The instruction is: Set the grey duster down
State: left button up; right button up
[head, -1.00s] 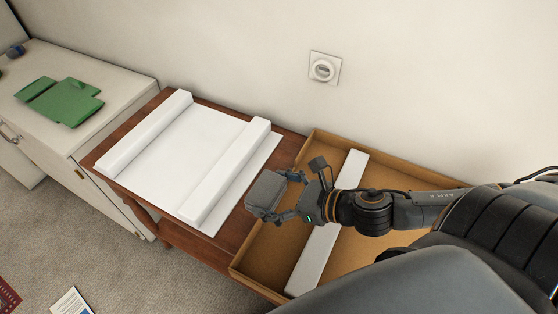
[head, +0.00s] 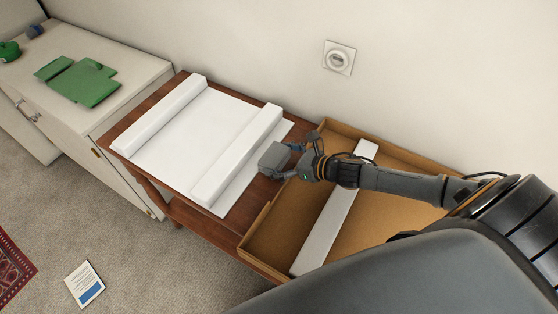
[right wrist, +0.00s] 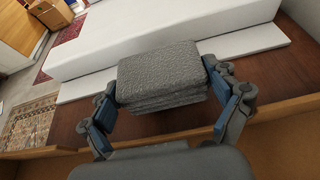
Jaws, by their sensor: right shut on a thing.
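The grey duster (head: 274,158) is a blocky, rough-textured grey piece held in my right gripper (head: 292,160). In the right wrist view the duster (right wrist: 162,76) sits between the two blue-padded fingers of the gripper (right wrist: 165,98), which are shut on it. It is above the strip of brown table between the white board and the cardboard tray; whether it touches anything below cannot be told. My left gripper is not in view.
A white board with two raised white bars (head: 237,152) lies on the brown wooden table (head: 128,130). A shallow cardboard tray (head: 262,238) with a white divider (head: 326,222) is at right. A white cabinet (head: 133,71) with green pieces (head: 90,84) stands at left.

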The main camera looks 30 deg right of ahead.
jog(key=shift+f, duration=0.8)
jog(key=shift+f, duration=0.2)
jog(key=o, duration=0.9)
jog(key=shift+r, duration=0.1)
